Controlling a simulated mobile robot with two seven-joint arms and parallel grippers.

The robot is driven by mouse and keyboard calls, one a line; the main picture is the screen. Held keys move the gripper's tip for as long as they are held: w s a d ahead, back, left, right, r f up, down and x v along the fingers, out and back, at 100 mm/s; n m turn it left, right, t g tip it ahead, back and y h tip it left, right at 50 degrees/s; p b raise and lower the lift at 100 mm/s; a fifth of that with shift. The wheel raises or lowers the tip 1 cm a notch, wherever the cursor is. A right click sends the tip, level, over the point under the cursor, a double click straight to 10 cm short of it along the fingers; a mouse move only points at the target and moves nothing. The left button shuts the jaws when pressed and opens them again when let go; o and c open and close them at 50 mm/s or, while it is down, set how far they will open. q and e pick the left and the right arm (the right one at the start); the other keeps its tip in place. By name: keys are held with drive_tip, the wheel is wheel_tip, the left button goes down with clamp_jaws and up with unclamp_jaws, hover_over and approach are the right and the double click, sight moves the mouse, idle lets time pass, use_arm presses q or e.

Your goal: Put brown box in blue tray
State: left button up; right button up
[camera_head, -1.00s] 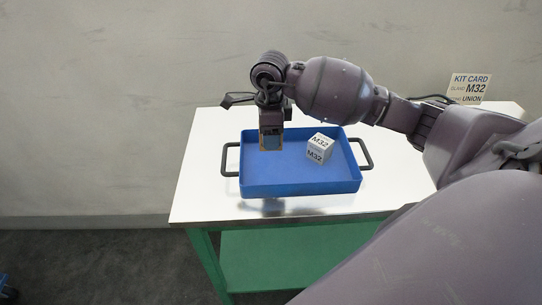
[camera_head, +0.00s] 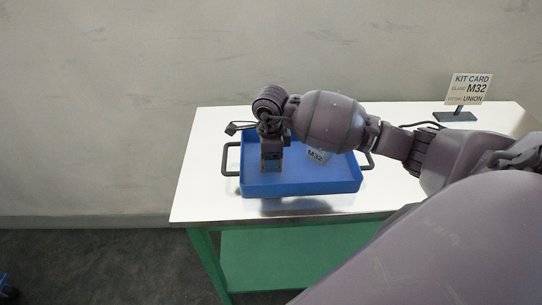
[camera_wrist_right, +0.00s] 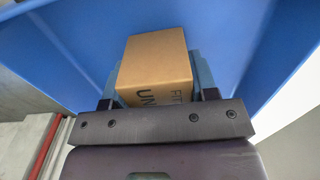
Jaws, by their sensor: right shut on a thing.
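The blue tray (camera_head: 300,187) with black handles stands on a white-topped table. My right gripper (camera_head: 271,165) is inside the tray's left part, pointing down. In the right wrist view, it is shut on the brown box (camera_wrist_right: 158,62), which carries dark lettering and sits between the two fingers. The tray's blue surface (camera_wrist_right: 75,45) surrounds the box there. In the head view the gripper hides the box, and I cannot tell whether the box touches the tray floor. My left gripper is not in view.
A kit card (camera_head: 468,89) stands on the table's back right. The white tabletop (camera_head: 205,150) is clear left of the tray.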

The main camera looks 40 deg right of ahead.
drive_tip(key=shift+f, duration=0.1)
drive_tip(key=o, duration=1)
drive_tip(key=shift+r, duration=0.2)
wheel_tip(320, 180, up, 11)
drive_tip(key=shift+f, duration=0.15)
drive_tip(key=shift+r, duration=0.6)
